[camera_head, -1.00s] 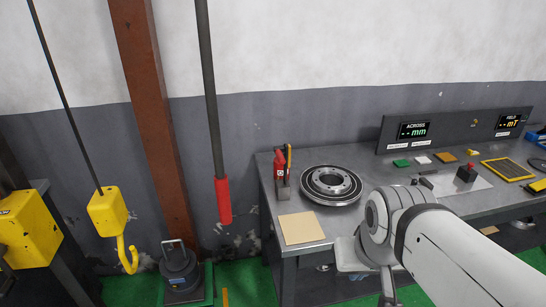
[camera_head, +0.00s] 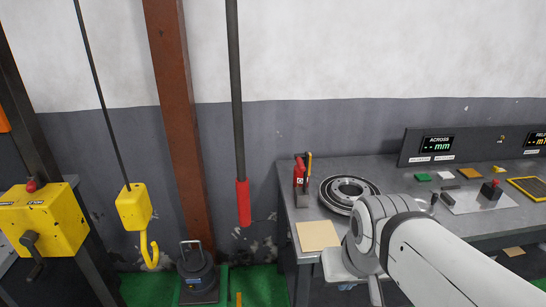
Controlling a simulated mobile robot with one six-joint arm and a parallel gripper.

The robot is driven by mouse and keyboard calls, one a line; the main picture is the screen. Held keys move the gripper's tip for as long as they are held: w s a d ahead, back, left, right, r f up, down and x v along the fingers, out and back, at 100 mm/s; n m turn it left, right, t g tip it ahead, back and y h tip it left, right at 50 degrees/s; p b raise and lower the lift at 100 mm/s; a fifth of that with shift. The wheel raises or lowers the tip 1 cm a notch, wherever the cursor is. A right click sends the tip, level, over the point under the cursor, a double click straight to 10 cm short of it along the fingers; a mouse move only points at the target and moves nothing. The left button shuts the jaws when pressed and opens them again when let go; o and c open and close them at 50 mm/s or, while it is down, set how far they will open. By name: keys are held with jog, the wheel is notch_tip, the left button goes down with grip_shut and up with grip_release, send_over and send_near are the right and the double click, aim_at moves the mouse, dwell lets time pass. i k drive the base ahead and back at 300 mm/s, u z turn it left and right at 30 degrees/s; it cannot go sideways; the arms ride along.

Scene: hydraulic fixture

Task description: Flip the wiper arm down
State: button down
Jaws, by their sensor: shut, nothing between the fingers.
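I cannot pick out a wiper arm for certain in this view. A small red and yellow device (camera_head: 300,174) stands upright on the left end of the grey workbench (camera_head: 395,172). A round metal ring (camera_head: 333,200) lies flat on the bench to its right, partly hidden by my arm. My arm reaches in from the lower right across the front of the bench. My gripper's fingers do not show.
A yellow hook block (camera_head: 134,207) hangs left of a brown post (camera_head: 180,120). A dark pole with a red end (camera_head: 243,203) hangs before the wall. A yellow crank box (camera_head: 45,222) stands far left. A tan board (camera_head: 317,236) lies at the bench's front left.

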aim_at(304, 178)
jog(key=u, duration=0.1)
jog(key=i, duration=1)
